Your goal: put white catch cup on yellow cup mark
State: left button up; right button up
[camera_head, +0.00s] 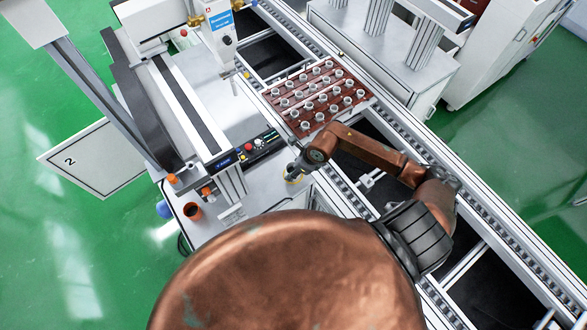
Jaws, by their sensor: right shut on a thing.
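My right arm reaches in from the right, and its gripper (294,172) is low over the front right part of the grey worktable (258,185). The gripper is shut on a small pale thing, which looks like the white catch cup; the fingers hide most of it. A bit of yellow, which looks like the yellow cup mark (291,181), shows right at the fingertips. I cannot tell whether the cup touches the table. My left gripper is not in view.
A dispensing head (226,40) hangs over the bench behind. A control box (259,144) with a red button stands close left of the gripper. An orange-brown cup (193,211) stands at the left front. A brown tray (317,98) of several small parts sits on the conveyor.

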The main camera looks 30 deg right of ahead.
jog(key=o, duration=1.1)
jog(key=shift+c, duration=0.2)
jog(key=b+v, duration=0.2)
jog(key=v, duration=1)
